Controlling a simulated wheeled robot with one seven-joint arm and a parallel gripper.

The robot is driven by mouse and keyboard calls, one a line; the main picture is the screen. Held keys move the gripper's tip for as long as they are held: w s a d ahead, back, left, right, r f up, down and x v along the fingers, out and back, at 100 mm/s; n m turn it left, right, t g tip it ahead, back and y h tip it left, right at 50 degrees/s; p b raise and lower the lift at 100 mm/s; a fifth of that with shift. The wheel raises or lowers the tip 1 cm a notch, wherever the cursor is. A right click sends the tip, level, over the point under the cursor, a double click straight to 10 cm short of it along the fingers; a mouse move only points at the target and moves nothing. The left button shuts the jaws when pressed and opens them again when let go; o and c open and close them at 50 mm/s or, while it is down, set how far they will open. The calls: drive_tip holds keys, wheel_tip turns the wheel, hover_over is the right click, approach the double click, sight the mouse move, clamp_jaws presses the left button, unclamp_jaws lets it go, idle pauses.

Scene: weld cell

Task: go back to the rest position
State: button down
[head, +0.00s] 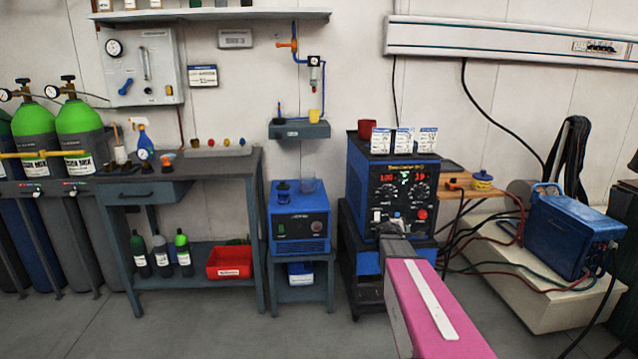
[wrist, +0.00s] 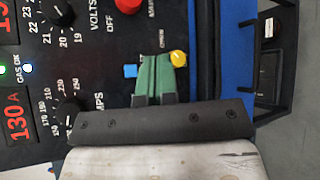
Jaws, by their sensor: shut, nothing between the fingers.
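My gripper (head: 395,222) is in front of the lower part of the blue and black welding power source (head: 358,185). The pink and grey arm behind it reaches in from the bottom of the head view. In the wrist view my gripper (wrist: 155,58) shows as two green fingers close together, with nothing between them. They point at the black control panel, between a small blue button (wrist: 130,71) and a yellow knob (wrist: 179,58). I cannot tell whether the fingertips touch the panel.
A red cup (head: 367,129) and several cards stand on the power source. A blue unit (head: 300,222) on a small stand is to its left. A workbench (head: 245,165) and green-topped gas cylinders (head: 80,122) are further left. Cables and a blue case (head: 568,238) lie right. Floor is clear in front.

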drive_tip(key=s+a+f+m+g+y, duration=0.3)
drive_tip(key=s+a+m, duration=0.1)
drive_tip(key=s+a, duration=0.3)
drive_tip(key=s+a+f+m+g+y, duration=0.3)
drive_tip(key=s+a, duration=0.5)
drive_tip(key=s, duration=0.4)
drive_tip(key=s+a+f+m+g+y, duration=0.3)
drive_tip(key=s+a+m, duration=0.3)
drive_tip(key=s, duration=0.4)
drive_tip(key=shift+s+a+f+m+g+y, duration=0.2)
drive_tip(key=shift+a+f+m+g+y, duration=0.2)
drive_tip(key=shift+a+g+y, duration=0.3)
